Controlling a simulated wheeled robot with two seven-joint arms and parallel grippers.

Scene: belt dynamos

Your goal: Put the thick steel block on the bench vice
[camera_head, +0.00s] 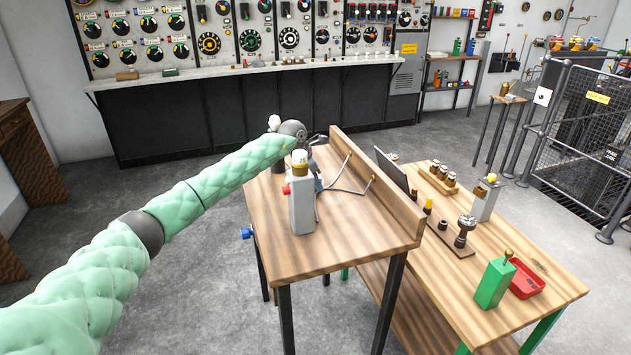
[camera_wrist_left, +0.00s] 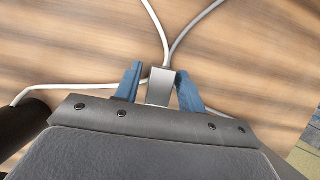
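In the left wrist view a plain grey steel block (camera_wrist_left: 160,86) lies between the two blue fingers of my left gripper (camera_wrist_left: 159,78). A narrow gap shows on its left side; its right side is close to or touching the other finger. In the head view my left gripper (camera_head: 317,182) is low over the wooden bench, partly behind a grey box, and I cannot make out the block there. A blue fitting (camera_head: 247,232) on the bench's left edge looks like the bench vice; its jaws are too small to tell. My right gripper is not in view.
The grey box (camera_head: 302,210) with a cream top and red button stands on the wooden bench (camera_head: 350,245). Pale cables (camera_head: 345,190) run by the gripper. A raised board (camera_head: 375,185) edges the bench's right side. The near bench top is clear.

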